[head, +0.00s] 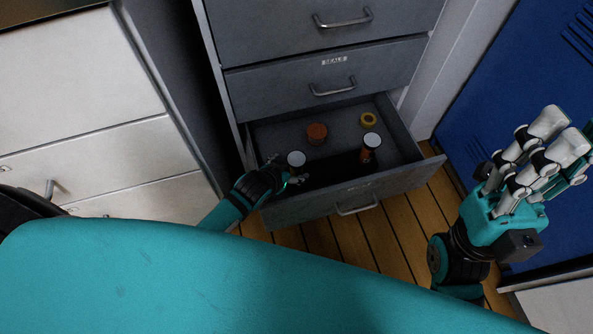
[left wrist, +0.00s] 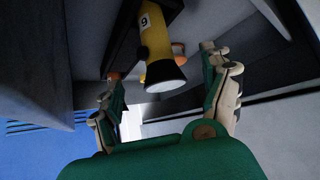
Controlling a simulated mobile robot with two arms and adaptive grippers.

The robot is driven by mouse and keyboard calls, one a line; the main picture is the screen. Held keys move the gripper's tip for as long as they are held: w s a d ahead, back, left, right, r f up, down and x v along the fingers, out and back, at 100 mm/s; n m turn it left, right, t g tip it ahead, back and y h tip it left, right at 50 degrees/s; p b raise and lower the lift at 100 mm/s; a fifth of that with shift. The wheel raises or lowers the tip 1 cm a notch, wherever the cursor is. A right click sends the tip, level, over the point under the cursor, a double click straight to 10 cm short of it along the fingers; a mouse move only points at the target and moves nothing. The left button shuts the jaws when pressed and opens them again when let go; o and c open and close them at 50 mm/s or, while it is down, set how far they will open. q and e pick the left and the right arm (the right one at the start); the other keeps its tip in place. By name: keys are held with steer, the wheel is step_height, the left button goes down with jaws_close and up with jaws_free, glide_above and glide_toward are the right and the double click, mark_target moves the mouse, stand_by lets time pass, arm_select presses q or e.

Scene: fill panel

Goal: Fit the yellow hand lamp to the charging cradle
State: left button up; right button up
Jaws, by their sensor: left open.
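In the head view, a white-faced, dark-rimmed hand lamp (head: 296,159) stands at the left of the open drawer, beside my left gripper (head: 287,170). In the left wrist view, a yellow lamp (left wrist: 158,45) with a black head, pale lens and a "9" label lies between the open fingers of my left gripper (left wrist: 168,75). I cannot see the fingers closed on it. My right gripper (head: 535,160) is raised at the right, away from the drawer.
The grey drawer (head: 320,203) also holds a reddish-brown round object (head: 317,133) and a yellow ring-shaped object (head: 369,120). Shut drawers rise above it. A white cabinet (head: 75,90) stands left and a blue locker (head: 520,70) right. Bare wooden floor (head: 390,215) lies in front.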

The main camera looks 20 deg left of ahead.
mark_target(292, 168)
arm_select(q)
steer(key=b+x, duration=0.2)
steer(key=x, duration=0.2)
steer(key=shift+w+f, duration=0.1)
steer(key=shift+f, duration=0.2)
steer(key=shift+w+d+f+b, duration=0.1)
steer(key=shift+w+f+b, duration=0.2)
steer(key=shift+w+b, duration=0.1)
steer(key=shift+c, duration=0.4)
